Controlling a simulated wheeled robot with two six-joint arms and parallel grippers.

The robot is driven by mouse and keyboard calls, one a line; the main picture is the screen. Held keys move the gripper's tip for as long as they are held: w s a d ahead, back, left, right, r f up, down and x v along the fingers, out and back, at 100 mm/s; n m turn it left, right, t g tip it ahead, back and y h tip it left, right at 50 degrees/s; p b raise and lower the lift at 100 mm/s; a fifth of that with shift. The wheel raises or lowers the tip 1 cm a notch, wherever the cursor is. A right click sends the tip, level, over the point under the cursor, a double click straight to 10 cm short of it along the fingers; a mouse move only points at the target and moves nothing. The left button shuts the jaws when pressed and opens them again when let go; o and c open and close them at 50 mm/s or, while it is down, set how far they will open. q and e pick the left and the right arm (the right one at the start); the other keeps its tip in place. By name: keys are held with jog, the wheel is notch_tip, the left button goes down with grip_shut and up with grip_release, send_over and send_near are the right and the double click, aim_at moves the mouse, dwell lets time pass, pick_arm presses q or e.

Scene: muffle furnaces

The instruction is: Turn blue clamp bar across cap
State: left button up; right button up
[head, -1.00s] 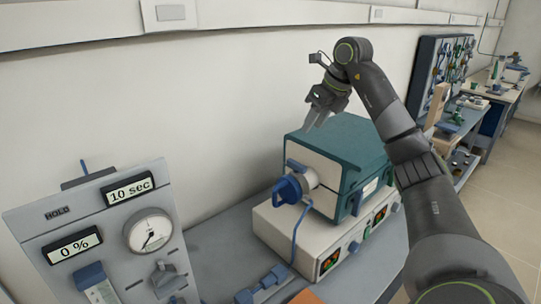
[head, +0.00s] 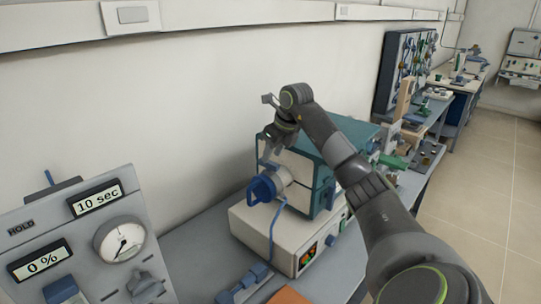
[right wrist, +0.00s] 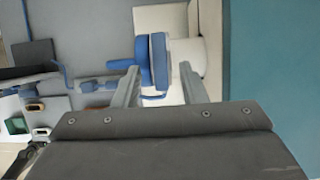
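The blue cap (head: 262,188) sits on the end of the pale tube (head: 284,176) at the front of the teal-topped furnace. In the right wrist view, the cap (right wrist: 142,62) lies beside the upright blue clamp bar (right wrist: 158,62), with the white tube end (right wrist: 187,55) to its right. My right gripper (head: 269,158) points down just above the cap and tube end, and hides part of the bar in the head view. Its fingers (right wrist: 159,70) are open, with the bar and cap lying between them in the picture. Contact cannot be told. My left gripper is out of view.
The furnace (head: 325,150) stands on a white control base (head: 265,235) on the grey bench. A gauge panel (head: 85,240) stands at left. The wall is behind.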

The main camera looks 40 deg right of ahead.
aim_at(271, 162)
jog(key=shift+x, duration=1.5)
grip_shut()
